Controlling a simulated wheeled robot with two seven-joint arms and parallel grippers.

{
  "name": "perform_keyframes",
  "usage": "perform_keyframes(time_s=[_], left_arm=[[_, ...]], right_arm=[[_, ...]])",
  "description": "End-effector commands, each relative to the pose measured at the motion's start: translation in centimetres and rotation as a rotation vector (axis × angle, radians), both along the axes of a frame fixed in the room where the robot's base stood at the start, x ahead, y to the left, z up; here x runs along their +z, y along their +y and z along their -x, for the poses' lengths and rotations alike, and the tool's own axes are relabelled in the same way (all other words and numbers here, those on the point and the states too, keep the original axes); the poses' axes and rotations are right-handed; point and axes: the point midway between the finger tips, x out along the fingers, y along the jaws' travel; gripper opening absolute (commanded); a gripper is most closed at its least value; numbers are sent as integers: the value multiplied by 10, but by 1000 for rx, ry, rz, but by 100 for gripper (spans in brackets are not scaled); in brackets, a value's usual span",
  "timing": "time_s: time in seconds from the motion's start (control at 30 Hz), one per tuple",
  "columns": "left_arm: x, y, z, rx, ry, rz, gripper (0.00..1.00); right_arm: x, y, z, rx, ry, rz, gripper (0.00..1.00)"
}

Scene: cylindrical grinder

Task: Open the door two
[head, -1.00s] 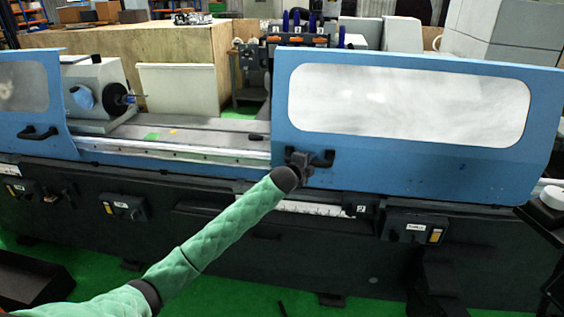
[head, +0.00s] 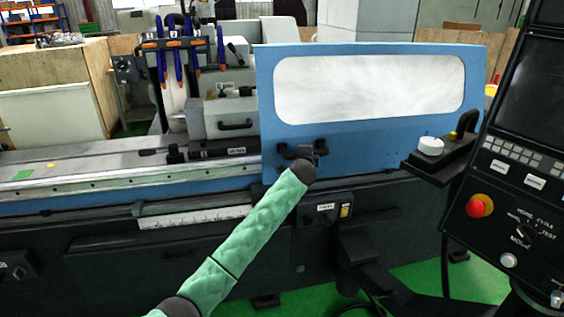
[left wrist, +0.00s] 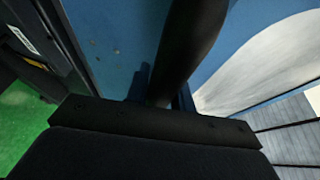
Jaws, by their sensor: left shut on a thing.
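The blue sliding door (head: 360,135) with a long pale window stands at the right part of the grinder in the head view. Its black handle (head: 283,151) is near its lower left corner. My left gripper (head: 306,154) is shut on this handle, at its right part. In the left wrist view the handle (left wrist: 192,45) shows as a dark bar running up from the gripper, in front of the blue door (left wrist: 120,40). My right gripper is not in view.
The grinder bed (head: 90,165) lies open left of the door, with a grey machine head (head: 230,115) behind. A control panel (head: 515,195) with a red button and a small black shelf (head: 440,160) stand close at the right.

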Motion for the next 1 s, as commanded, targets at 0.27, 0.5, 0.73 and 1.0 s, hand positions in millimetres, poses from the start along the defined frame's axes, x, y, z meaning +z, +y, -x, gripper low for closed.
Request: perform_keyframes(time_s=[0.27, 0.5, 0.73, 1.0], left_arm=[[-3, -51, -12, 1, 2, 0, 0], [-2, -64, -16, 2, 2, -1, 0], [-2, -65, -17, 3, 2, -2, 0], [-2, -65, -17, 3, 2, -2, 45]], right_arm=[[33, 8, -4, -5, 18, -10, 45], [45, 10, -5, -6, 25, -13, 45], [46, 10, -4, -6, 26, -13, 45], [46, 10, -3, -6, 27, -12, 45]])
